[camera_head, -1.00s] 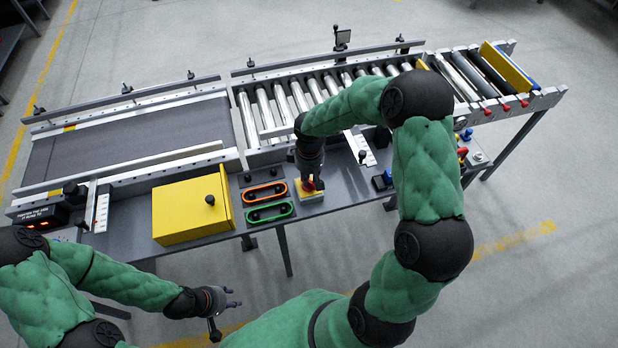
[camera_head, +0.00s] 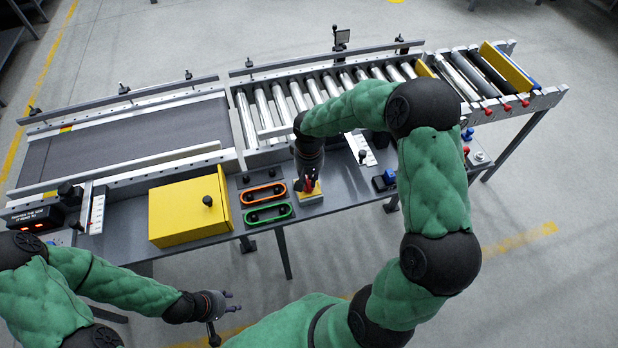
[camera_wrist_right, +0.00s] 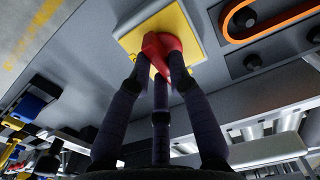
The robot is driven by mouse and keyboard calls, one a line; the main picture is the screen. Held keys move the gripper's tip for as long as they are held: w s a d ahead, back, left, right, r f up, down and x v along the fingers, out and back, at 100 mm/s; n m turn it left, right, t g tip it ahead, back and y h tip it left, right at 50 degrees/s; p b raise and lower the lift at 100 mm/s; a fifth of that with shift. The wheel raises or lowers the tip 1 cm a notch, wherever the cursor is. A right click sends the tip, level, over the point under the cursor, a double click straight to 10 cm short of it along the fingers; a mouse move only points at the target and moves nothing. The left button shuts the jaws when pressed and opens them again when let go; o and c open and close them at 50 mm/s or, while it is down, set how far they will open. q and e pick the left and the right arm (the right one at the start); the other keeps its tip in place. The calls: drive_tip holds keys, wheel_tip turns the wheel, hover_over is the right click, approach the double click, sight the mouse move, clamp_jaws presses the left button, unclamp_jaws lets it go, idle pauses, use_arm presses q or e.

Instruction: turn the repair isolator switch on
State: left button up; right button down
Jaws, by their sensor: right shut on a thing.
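The isolator switch is a red handle on a yellow plate (camera_head: 311,194), set on the grey bench panel. In the right wrist view the red handle (camera_wrist_right: 162,45) sits between the fingertips, over the yellow plate (camera_wrist_right: 190,22). My right gripper (camera_head: 308,182) reaches down onto it and is shut on the red handle, its fingers touching the handle's sides. In the head view the gripper hides most of the handle. My left gripper (camera_head: 232,302) hangs low over the floor in front of the bench, empty, its fingers apart.
Left of the switch are an orange-rimmed slot (camera_head: 263,193), a green-rimmed slot (camera_head: 268,213) and a yellow box (camera_head: 185,210) with a black knob. A roller conveyor (camera_head: 330,85) runs behind. A blue-and-black part (camera_head: 384,181) stands to the right.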

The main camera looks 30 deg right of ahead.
idle(0.3)
drive_tip(key=c, duration=1.1)
unclamp_jaws()
drive_tip(key=shift+c, duration=0.2)
wheel_tip(320, 180, up, 12)
